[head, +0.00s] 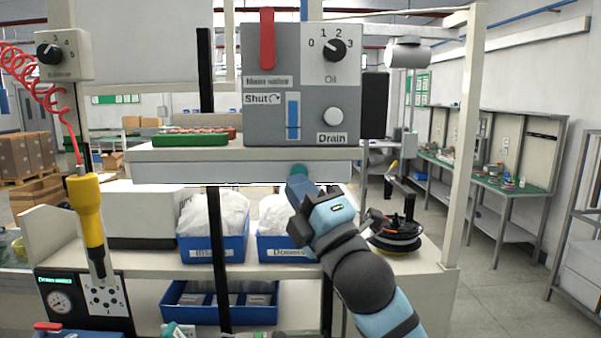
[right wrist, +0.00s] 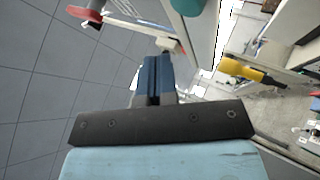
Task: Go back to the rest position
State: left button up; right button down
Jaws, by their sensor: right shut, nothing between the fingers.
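My right gripper (head: 297,184) is raised in front of the shelf under the grey control panel (head: 300,110). Its blue fingers are shut with nothing between them; they also show in the right wrist view (right wrist: 157,75). A teal round part (head: 299,169) shows just beyond the fingertips; I cannot tell if they touch it. The panel has a red main valve handle (head: 267,40) pointing up, an oil dial (head: 335,48), a blue slider (head: 293,115) and a white drain button (head: 333,116). My left gripper is not seen.
Blue bins (head: 212,250) with bagged parts stand on the bench below the shelf. A yellow tool (head: 88,210) hangs at the left on a red coiled hose. A dark round hub part (head: 395,235) lies right of my forearm. A white post (head: 463,140) stands further right.

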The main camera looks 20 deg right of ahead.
jog(key=shift+s+a, duration=0.3)
jog(key=shift+s, duration=0.6)
notch_tip(320, 180, down, 35)
jog(key=s+d+m+g+h, duration=0.1)
jog(key=d+m+g+h, duration=0.15)
jog(key=m+g, duration=0.6)
jog(key=s+d+f+m+g+h, duration=0.1)
jog(key=s+f+m, duration=0.4)
jog(key=s+f, duration=0.5)
jog(key=s+d+f+m+g+h, duration=0.1)
jog(key=s+f+m+g, duration=0.1)
jog(key=s+f+m, duration=0.4)
jog(key=s+f, duration=0.5)
jog(key=f, duration=0.5)
jog(key=shift+g, duration=0.35)
